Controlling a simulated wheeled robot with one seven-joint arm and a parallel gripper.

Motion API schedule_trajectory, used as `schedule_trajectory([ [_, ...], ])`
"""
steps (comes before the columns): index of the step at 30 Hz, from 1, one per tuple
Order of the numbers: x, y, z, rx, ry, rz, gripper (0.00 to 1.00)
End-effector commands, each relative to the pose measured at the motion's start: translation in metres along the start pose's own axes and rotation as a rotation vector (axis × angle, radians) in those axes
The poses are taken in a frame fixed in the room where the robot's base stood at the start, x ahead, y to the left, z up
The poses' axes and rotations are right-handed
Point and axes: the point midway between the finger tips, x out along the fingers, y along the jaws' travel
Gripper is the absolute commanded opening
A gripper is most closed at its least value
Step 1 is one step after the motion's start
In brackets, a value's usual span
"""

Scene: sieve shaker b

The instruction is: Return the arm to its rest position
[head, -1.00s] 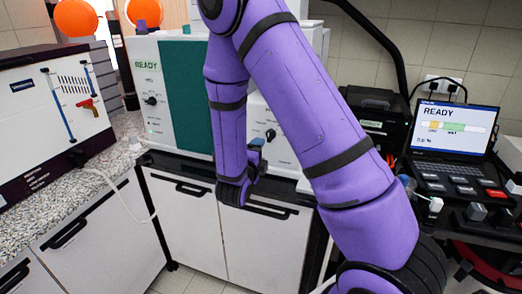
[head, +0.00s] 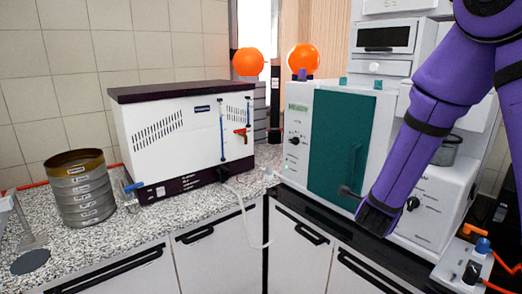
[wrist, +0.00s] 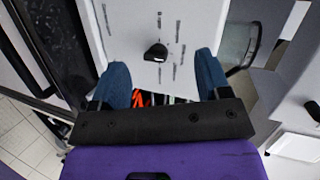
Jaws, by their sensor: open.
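My purple arm (head: 430,125) comes in from the upper right in the head view, its wrist low in front of the white cabinet with the teal door (head: 338,140). In the wrist view my gripper (wrist: 163,82) is open, its two blue fingers spread apart with nothing held between them. A white panel with a black knob (wrist: 155,53) lies beyond the fingertips. In the head view the fingers are hidden or too small to make out.
A stack of metal sieves (head: 82,190) stands on the speckled counter (head: 105,240) at left. A white box with a dark top (head: 170,135) stands beside it. The front-left counter has some free room.

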Motion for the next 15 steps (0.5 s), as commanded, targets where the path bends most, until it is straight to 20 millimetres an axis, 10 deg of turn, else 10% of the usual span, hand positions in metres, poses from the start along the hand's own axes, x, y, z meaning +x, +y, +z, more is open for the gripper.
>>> schedule_trajectory([
  [15,-0.105,-0.080,0.012,-0.537,-0.557,0.141,0.70],
])
